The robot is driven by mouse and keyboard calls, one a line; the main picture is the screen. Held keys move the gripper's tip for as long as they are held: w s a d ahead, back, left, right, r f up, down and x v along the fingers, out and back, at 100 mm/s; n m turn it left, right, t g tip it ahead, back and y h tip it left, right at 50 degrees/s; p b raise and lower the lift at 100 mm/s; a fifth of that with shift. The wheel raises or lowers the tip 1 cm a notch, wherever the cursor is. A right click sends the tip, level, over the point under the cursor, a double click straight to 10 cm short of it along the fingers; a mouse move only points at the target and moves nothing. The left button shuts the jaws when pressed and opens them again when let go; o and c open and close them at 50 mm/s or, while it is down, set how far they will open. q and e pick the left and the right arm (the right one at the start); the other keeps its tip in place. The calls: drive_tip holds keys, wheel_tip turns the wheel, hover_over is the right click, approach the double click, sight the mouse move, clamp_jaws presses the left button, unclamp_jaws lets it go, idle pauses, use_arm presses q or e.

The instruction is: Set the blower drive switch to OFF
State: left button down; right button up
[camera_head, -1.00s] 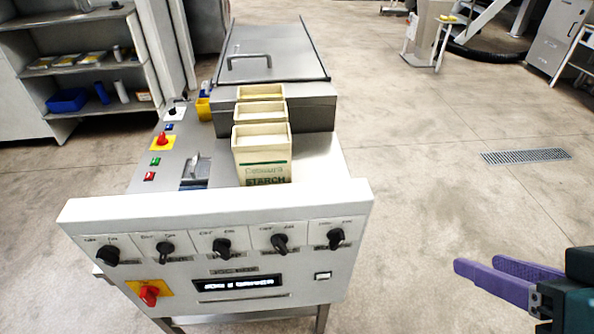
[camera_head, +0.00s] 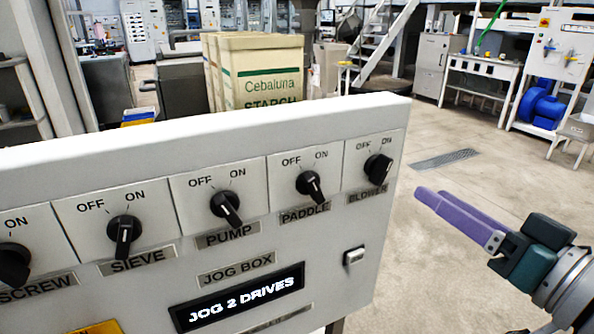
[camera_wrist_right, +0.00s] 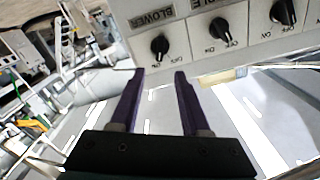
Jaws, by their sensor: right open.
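The blower switch (camera_head: 378,168) is a round black knob at the right end of the white panel (camera_head: 130,170). OFF is printed at its upper left and ON at its upper right. Its grip bar seems to slant up toward ON, though the exact angle is hard to read. My right gripper (camera_head: 428,194) has purple fingers, open and empty, to the right of the panel and apart from it. In the right wrist view, the blower knob (camera_wrist_right: 160,46) lies beyond the gap between the open fingertips (camera_wrist_right: 160,74). My left gripper is out of view.
The paddle knob (camera_head: 310,185), pump knob (camera_head: 226,207) and sieve knob (camera_head: 124,236) sit in a row left of the blower knob. Starch cartons (camera_head: 262,70) stand behind the panel. Floor to the right is open.

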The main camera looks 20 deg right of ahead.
sight(389, 166)
drive_tip(key=w, duration=0.6)
drive_tip(key=w+b, duration=0.1)
drive_tip(key=w, duration=0.2)
drive_tip(key=shift+a+r, duration=0.1)
drive_tip(key=shift+a, duration=0.2)
clamp_jaws()
